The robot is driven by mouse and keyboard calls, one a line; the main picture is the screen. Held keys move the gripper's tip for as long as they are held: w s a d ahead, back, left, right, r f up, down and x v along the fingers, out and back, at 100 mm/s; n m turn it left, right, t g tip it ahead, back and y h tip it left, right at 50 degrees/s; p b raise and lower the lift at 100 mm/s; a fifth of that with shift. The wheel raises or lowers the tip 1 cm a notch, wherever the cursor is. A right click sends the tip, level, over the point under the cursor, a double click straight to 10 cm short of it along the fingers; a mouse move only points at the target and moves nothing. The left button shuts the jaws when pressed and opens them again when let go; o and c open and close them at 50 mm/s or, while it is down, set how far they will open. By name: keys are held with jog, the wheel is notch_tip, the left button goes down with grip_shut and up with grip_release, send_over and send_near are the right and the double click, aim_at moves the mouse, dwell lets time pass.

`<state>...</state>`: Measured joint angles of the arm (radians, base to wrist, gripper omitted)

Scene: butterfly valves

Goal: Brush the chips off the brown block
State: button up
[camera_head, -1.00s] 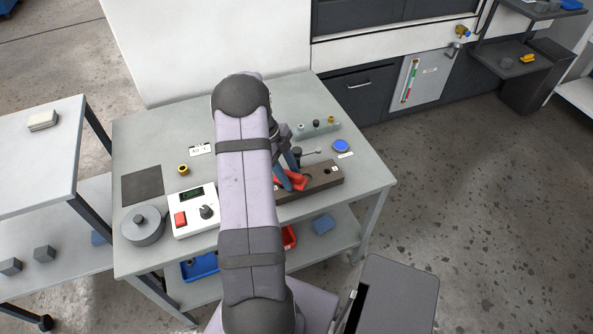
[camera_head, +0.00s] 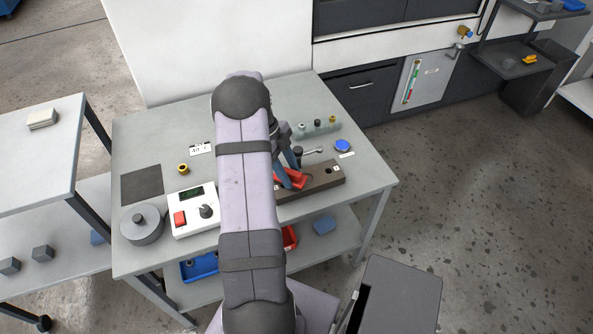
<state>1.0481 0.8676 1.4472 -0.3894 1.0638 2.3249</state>
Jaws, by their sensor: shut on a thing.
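The brown block (camera_head: 325,178) is a long, low, dark brown piece on the grey bench, with a dark round hole and small white labels on its top. My gripper (camera_head: 292,176) is low over its left part, partly hidden behind my arm. The gripper is shut on a red tool, which looks like the brush (camera_head: 291,180), held tilted over the block. I cannot tell whether its lower end touches the block. Chips are too small to make out. The left end of the block is hidden by my arm.
A lever-handled valve (camera_head: 309,151) stands just behind the block. A blue round piece (camera_head: 342,146) and a rack of small parts (camera_head: 318,128) are farther back. Left of my arm are a control box (camera_head: 193,211), a grey round device (camera_head: 142,225) and a dark mat (camera_head: 142,186).

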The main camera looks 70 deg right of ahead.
jog(key=shift+w+a+r+p, duration=0.1)
jog(key=shift+r+p, duration=2.1)
jog(key=shift+r, duration=1.9)
